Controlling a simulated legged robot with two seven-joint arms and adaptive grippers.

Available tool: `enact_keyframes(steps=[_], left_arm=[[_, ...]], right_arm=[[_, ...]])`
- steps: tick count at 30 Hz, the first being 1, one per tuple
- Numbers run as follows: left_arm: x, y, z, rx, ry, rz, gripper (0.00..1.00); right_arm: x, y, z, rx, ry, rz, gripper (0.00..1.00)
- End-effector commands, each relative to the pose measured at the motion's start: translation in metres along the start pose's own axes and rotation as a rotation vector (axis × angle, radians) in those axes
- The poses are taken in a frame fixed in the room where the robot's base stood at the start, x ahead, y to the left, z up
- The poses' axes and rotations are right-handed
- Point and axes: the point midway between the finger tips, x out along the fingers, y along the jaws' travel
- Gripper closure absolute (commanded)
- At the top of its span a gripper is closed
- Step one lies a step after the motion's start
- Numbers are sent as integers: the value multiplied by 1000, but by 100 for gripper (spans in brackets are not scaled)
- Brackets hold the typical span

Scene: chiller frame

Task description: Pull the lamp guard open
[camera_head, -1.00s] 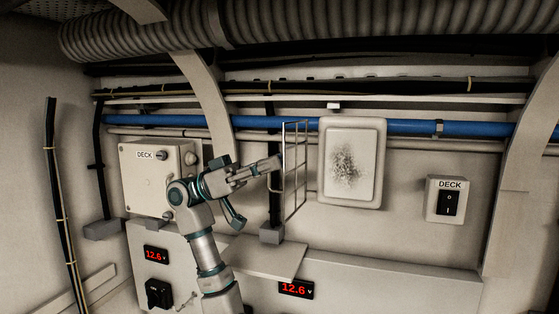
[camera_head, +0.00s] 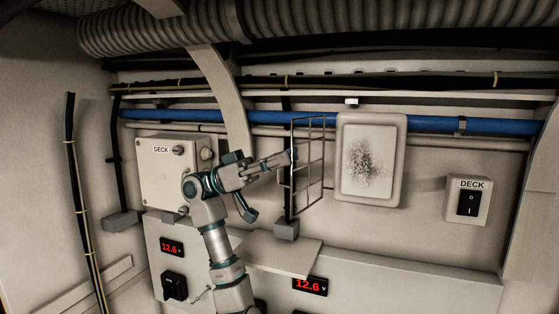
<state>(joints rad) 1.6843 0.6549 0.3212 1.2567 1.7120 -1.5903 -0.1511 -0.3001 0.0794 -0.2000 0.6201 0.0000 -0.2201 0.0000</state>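The lamp guard (camera_head: 308,166) is a thin wire grid frame. It stands swung out from the wall, to the left of the white lamp (camera_head: 370,160) with its dark speckled face. The lamp's front is uncovered. My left gripper (camera_head: 268,186) is at the guard's free left edge, with its fingers spread. The upper finger reaches to the guard's edge around mid-height, and the other finger hangs lower to the left. Whether the upper finger touches the bars cannot be told. My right gripper is not in view.
A DECK box (camera_head: 168,170) with knobs is behind my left arm. A DECK switch (camera_head: 468,201) is at the right. A ledge (camera_head: 280,254) juts out below the guard, above a red display (camera_head: 310,286). A blue pipe (camera_head: 425,124) runs along the wall.

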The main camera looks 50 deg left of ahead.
Motion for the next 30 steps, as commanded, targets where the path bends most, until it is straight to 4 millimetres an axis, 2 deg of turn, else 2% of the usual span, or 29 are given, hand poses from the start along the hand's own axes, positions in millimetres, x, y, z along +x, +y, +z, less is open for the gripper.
enact_keyframes(steps=[5,8,15,21,30], left_arm=[[1,2,-3,2,-1,2,67],[5,2,-12,2,-1,3,67],[23,1,-53,-1,0,4,67],[34,-2,-78,-2,1,2,67],[38,-4,-90,-4,-2,0,67]], right_arm=[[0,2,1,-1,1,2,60],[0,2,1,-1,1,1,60],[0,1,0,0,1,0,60],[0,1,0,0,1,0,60],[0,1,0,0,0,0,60]])
